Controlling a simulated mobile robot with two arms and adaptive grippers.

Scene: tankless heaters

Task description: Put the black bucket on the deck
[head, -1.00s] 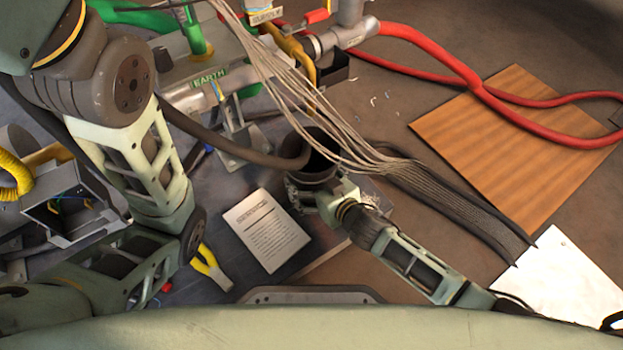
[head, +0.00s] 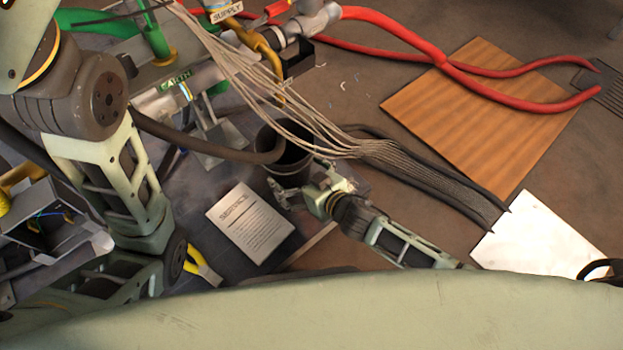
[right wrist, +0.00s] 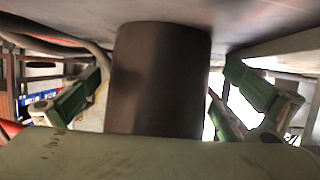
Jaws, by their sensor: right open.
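The black bucket (head: 292,163) stands upright in the middle of the head view, its dark mouth partly crossed by pale wires and a dark hose. It rests on or just over a dark grey flat surface (head: 185,215), which may be the deck; contact is hidden. My right gripper (head: 298,183) is open at the bucket's lower right side. In the right wrist view the bucket (right wrist: 160,80) fills the middle, between two spread green fingers, with gaps on both sides. My left arm comes in from the left; its gripper is not visible.
A bundle of pale wires (head: 255,85) hangs over the bucket. A white printed sheet (head: 250,223) and yellow-handled pliers (head: 203,265) lie nearby. Pipes crowd the upper left.

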